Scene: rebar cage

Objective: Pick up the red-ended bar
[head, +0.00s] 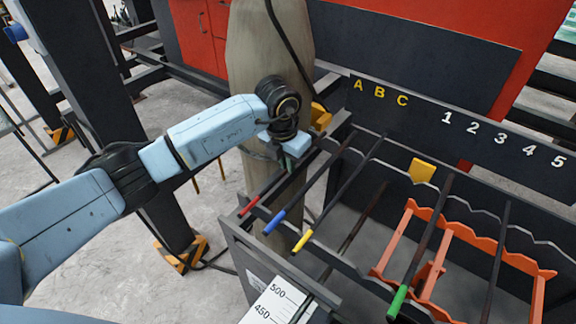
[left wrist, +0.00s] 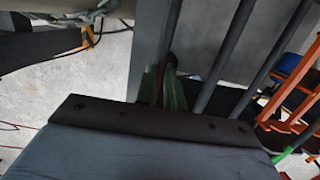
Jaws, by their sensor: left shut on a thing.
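The red-ended bar (head: 250,204) is a thin dark rod in the leftmost place of the rack, under the letter A. Its red tip points to the lower left. My left gripper (head: 295,152) is over the upper part of this bar, with its jaws shut on it. In the left wrist view the greenish fingers (left wrist: 163,88) close around a dark bar; the red tip is hidden there. I cannot tell whether the bar is lifted off its notches. My right gripper is not in view.
The blue-ended bar (head: 274,222) and yellow-ended bar (head: 302,240) lie close to the right. A green-ended bar (head: 398,300) lies across an orange notched frame (head: 447,240). A wooden post (head: 255,60) stands behind my gripper. A dark board (head: 455,125) carries letters and numbers.

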